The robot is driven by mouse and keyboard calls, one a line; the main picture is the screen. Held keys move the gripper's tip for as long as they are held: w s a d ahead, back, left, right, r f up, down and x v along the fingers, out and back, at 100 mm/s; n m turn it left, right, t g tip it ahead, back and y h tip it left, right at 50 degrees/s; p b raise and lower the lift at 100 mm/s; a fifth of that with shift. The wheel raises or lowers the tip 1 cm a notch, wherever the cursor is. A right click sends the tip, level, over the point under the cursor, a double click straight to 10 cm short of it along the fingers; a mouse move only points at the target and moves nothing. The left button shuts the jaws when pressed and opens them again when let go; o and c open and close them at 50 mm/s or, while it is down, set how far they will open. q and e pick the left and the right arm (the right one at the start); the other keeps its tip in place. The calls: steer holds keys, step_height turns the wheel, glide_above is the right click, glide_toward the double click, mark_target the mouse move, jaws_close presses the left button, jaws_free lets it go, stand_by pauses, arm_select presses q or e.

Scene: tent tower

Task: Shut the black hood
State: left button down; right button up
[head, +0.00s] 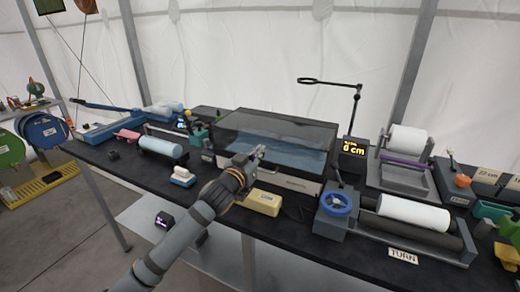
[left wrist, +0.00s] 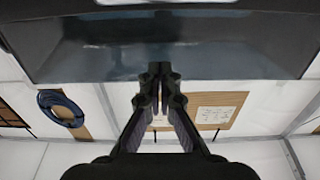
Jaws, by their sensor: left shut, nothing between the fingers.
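The black hood (head: 290,128) is a boxy, dark, glassy cover on a low machine with a pale front strip, in the middle of the bench. I cannot tell for sure how far it is raised. My left gripper (head: 259,152) is in front of the hood's glassy front, and its fingers are shut and empty. In the left wrist view the shut fingertips (left wrist: 160,70) overlap the dark pane of the hood (left wrist: 225,58); whether they touch it is unclear. My right gripper is out of view.
A cream labelled block (head: 263,203) lies just in front of the machine. A blue handwheel (head: 340,203) and white roll (head: 415,212) stand to the right, near a lamp arm (head: 356,100). A pale blue roll (head: 161,147) is to the left.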

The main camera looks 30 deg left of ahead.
arm_select(q)
steer(key=shift+s+f+b, duration=0.25)
steer(key=shift+f+b, duration=0.05)
steer(key=shift+f, duration=0.65)
steer(key=shift+s+f+b, duration=0.2)
steer(key=shift+f+b, duration=0.1)
steer(key=shift+f, duration=0.6)
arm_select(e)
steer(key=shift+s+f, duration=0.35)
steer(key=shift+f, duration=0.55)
